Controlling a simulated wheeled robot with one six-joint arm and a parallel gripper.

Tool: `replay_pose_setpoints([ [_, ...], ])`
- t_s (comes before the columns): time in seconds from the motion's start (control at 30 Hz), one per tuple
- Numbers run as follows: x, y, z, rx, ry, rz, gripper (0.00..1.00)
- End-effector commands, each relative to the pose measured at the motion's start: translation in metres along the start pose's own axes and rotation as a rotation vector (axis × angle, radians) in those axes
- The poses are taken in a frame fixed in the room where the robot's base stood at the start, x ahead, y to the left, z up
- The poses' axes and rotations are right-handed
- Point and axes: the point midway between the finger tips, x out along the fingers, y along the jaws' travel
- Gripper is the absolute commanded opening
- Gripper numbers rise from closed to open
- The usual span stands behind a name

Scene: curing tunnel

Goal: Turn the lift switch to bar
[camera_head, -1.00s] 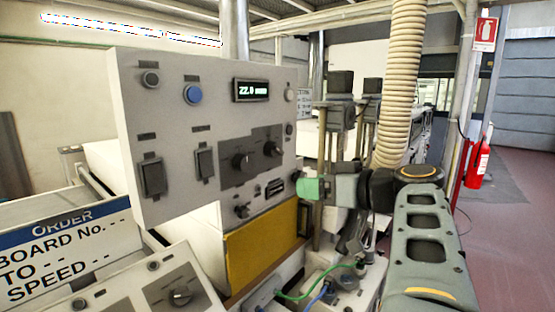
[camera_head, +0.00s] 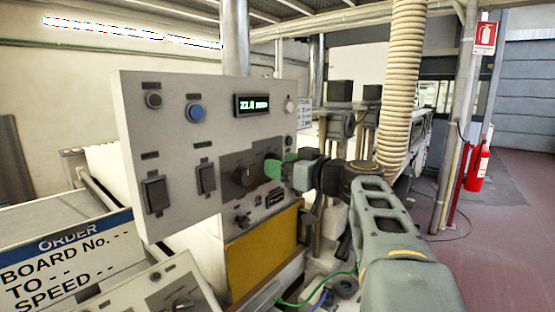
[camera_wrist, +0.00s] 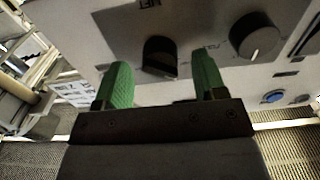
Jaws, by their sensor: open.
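The grey control panel (camera_head: 215,110) carries two dark rotary knobs on a darker plate. In the wrist view, one dark knob (camera_wrist: 160,57) lies between the green fingertips of my gripper (camera_wrist: 162,68), with a gap on each side. The label above it is cut off and looks like "LIFT", so it seems to be the lift switch; its other wording is unreadable. In the head view my gripper (camera_head: 274,169) covers this knob at the plate's right side. The fingers are open and hold nothing. Whether they reach past the knob's front face is unclear.
A second round knob (camera_head: 244,176) is close beside my gripper; it also shows in the wrist view (camera_wrist: 255,36). The panel has a lit display (camera_head: 252,104), a blue button (camera_head: 195,111) and flap switches. A yellow panel (camera_head: 262,239) is below.

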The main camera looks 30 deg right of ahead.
Motion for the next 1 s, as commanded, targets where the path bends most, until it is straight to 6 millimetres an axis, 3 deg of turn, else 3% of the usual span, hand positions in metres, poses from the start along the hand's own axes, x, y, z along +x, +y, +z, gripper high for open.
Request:
replay_pose_setpoints([
  [0.2, 0.0133, -0.0004, -0.0001, -0.001, -0.001, 0.000, 0.64],
  [0.53, 0.0147, -0.0001, 0.0005, -0.001, -0.001, 0.001, 0.64],
  [1.0, 0.0146, -0.0002, 0.0005, 0.000, -0.001, 0.000, 0.19],
])
